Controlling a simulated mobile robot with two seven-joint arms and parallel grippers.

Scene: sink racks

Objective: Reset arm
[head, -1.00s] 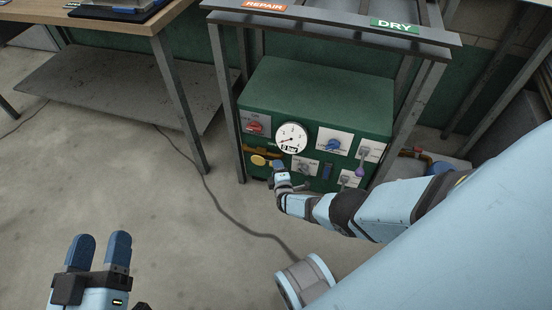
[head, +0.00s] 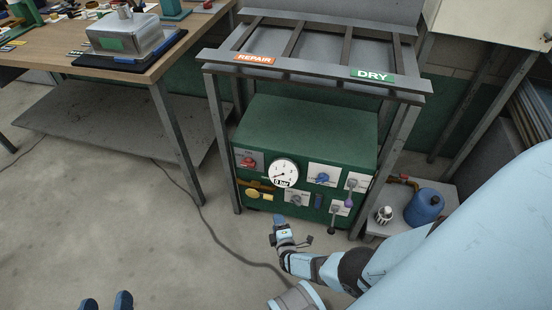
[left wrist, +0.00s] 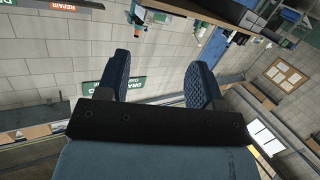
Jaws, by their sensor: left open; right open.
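My left gripper (head: 106,302) shows only its blue fingertips at the bottom left edge of the head view. In the left wrist view its two fingers (left wrist: 158,80) stand apart with nothing between them. My right gripper (head: 278,230) is in front of the lower part of the green control box (head: 310,125), close to the floor. It looks clear of the box front, and nothing shows in it. The box front carries a round gauge (head: 284,173) reading 0 bar, a red knob (head: 248,162), a blue knob (head: 323,178) and several levers.
A metal rack (head: 317,79) with REPAIR and DRY labels stands over the box. A wooden workbench (head: 180,45) with a metal container (head: 125,35) is at the left. A blue jug (head: 424,207) stands at the right. A cable crosses the open concrete floor (head: 110,220).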

